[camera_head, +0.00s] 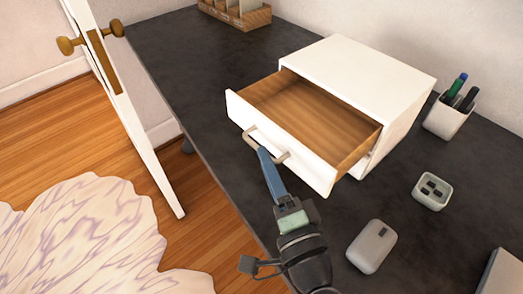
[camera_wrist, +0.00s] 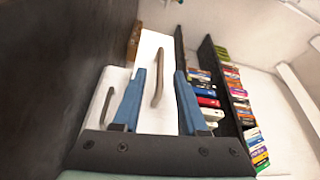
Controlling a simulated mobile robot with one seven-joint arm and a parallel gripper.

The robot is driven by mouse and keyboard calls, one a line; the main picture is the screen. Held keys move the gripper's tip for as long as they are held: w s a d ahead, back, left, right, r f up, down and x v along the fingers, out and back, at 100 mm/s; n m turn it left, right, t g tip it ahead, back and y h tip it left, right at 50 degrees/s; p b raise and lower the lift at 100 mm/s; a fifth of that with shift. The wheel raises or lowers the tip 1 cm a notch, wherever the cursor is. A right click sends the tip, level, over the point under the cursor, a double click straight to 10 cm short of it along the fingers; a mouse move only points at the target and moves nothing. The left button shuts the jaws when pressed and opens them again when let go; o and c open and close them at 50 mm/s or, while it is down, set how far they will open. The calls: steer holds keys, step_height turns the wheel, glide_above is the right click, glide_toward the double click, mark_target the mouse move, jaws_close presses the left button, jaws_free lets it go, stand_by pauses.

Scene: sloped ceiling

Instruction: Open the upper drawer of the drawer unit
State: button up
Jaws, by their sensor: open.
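The white drawer unit (camera_head: 360,68) stands on the dark desk. Its upper drawer (camera_head: 315,115) is pulled well out, showing an empty wooden inside. The drawer's bar handle (camera_head: 279,156) is on its white front. My gripper (camera_head: 263,152) is at this handle, with its blue fingers reaching up to it. In the wrist view, my gripper (camera_wrist: 160,74) is open, and the upper handle (camera_wrist: 157,82) shows between the two fingers. I cannot tell whether a finger touches it. A second, lower handle (camera_wrist: 108,104) shows left of the fingers; the lower drawer looks shut.
On the desk (camera_head: 215,65) are a pen cup (camera_head: 446,118), a small square holder (camera_head: 432,191), a white mouse-like object (camera_head: 371,246) and a wooden organizer (camera_head: 240,14). A door (camera_head: 125,110) stands open at left. Books (camera_wrist: 207,102) show in the wrist view.

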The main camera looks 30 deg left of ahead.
steer(key=v, duration=0.8)
steer(key=shift+s+d, duration=0.25)
steer(key=shift+d, duration=0.05)
